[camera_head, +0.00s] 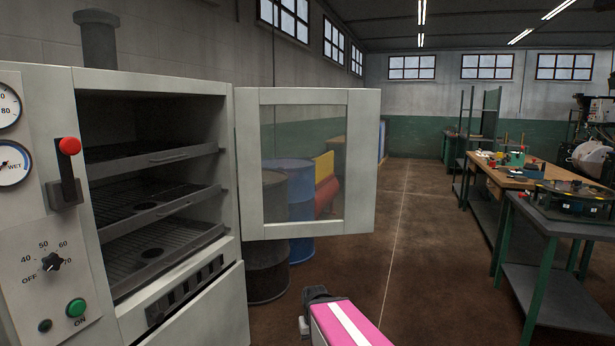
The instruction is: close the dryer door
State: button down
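The dryer (165,85) is a pale grey cabinet on the left, with several dark shelves inside its open front. Its door (360,165), a pale frame around a clear window, stands wide open, hinged at the cabinet's right edge and swung out to the right. A pink and white part of my arm shows at the bottom centre, below the door and apart from it. A dark part is at its far end. I cannot make out any gripper fingers, so whether the gripper is open or shut does not show.
The control panel at left has a red-knobbed lever (67,170), a dial (51,262) and a green button (76,307). Blue drums (300,200) and a dark drum (267,275) stand behind the door. Workbenches (530,180) line the right. The brown floor between is clear.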

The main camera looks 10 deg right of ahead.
aim_at(363, 105)
jog(key=i+l+z, duration=0.1)
jog(key=z, duration=0.25)
jog(key=i+z, duration=0.15)
jog(key=z, duration=0.2)
jog(key=i+z, duration=0.15)
jog(key=z, duration=0.15)
jog(key=i+l+z, duration=0.1)
jog(key=i+z, duration=0.2)
jog(key=i, duration=0.6)
jog(key=i+j+z, duration=0.15)
jog(key=i+z, duration=0.15)
jog(key=i, duration=0.55)
jog(key=i+u, duration=0.75)
jog(key=i, duration=0.15)
jog(key=i+l+u, duration=0.35)
jog(key=i+j+u, duration=0.15)
jog(key=i+u, duration=0.75)
jog(key=i+l+u, duration=0.15)
jog(key=i+u, duration=0.4)
jog(key=u, duration=2.95)
